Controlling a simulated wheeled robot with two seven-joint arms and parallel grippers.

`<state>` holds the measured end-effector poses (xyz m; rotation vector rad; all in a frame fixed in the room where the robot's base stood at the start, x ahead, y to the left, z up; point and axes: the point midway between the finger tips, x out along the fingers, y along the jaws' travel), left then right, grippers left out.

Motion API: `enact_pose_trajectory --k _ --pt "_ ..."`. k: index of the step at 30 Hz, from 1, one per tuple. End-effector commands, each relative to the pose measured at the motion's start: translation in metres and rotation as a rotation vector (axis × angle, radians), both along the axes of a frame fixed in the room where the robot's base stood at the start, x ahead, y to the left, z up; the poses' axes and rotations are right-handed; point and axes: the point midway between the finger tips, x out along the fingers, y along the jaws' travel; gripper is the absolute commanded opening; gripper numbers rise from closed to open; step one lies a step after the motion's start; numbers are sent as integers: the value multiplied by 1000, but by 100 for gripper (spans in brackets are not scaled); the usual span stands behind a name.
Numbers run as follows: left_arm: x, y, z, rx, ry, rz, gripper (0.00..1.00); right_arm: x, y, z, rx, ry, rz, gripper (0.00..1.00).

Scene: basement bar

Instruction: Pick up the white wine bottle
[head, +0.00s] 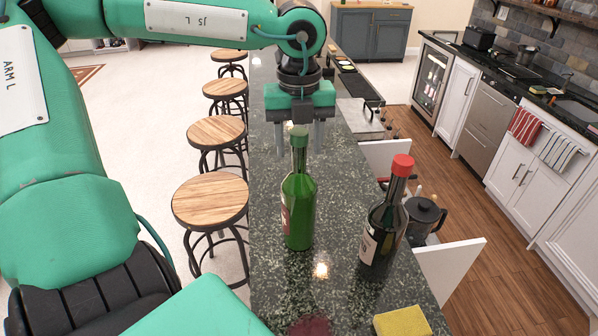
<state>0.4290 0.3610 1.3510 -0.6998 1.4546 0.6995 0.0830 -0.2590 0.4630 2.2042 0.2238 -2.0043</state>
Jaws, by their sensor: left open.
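Two bottles stand upright on the dark speckled bar counter (340,210). A bright green bottle with a green cap (299,205) is on the left; its label is mostly turned away to the left. A darker bottle with a red cap (383,225) stands to its right, nearer the front, with a pale label on its left side. My left gripper (300,135) points down with its fingers apart, one on each side of the green bottle's cap in the picture. It seems to be behind the bottle; I cannot tell whether it touches it. My right gripper is not in view.
A yellow sponge-like block (402,321) and a dark red patch (309,326) are at the counter's near end. A dark coffee pot (425,215) stands right of the red-capped bottle. Several wooden stools (210,200) line the left side.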

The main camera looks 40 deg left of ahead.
Motion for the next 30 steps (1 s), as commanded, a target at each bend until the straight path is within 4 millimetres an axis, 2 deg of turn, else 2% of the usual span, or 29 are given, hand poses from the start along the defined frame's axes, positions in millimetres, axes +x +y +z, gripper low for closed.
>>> enact_pose_trajectory --k 6,13,14,21,30 --pt "0 0 -16 -1 1 1 50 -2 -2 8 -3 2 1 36" --pt "0 0 -17 0 0 1 50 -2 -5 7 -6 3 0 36" --pt "0 0 -17 0 0 1 46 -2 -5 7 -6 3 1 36" --pt "0 0 -17 0 0 1 0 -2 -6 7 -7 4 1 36" --pt "0 0 -17 0 0 1 0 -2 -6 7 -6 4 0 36"
